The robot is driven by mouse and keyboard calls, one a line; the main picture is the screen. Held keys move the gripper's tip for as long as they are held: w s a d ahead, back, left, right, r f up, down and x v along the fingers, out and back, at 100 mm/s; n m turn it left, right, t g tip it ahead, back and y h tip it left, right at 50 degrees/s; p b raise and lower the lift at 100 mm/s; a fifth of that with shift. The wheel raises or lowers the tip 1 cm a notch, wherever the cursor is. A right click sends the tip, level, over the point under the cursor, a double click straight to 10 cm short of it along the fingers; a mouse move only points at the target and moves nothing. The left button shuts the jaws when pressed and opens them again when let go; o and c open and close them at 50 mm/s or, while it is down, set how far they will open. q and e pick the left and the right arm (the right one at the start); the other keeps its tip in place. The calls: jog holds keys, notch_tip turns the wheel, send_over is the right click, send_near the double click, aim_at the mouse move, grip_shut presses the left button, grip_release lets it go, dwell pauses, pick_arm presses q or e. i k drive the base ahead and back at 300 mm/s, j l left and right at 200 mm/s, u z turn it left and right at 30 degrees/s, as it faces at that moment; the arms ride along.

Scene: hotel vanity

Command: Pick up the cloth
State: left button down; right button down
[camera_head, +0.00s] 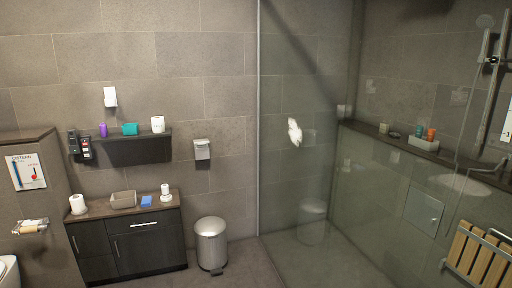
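A white, crumpled piece that looks like a cloth (294,132) hangs at mid-height by the glass shower wall; I cannot tell what holds it. A small flat blue item (149,200) lies on top of the dark cabinet; it is too small to tell whether it is a folded cloth or a sponge. Neither of my grippers shows in the head view.
The dark cabinet (130,245) also carries paper rolls and a beige basket (123,200). A wall shelf (125,148) is above it. A metal pedal bin (211,244) stands right of it. The glass panel (330,215) closes off the shower. A wooden seat (481,254) is at right.

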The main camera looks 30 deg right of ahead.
aim_at(146, 202)
jog(key=i+l+z, duration=0.1)
jog(key=i+z, duration=0.2)
jog(key=i, duration=0.65)
jog(key=i+j+z, duration=0.15)
jog(key=i+z, duration=0.2)
jog(key=i, duration=0.65)
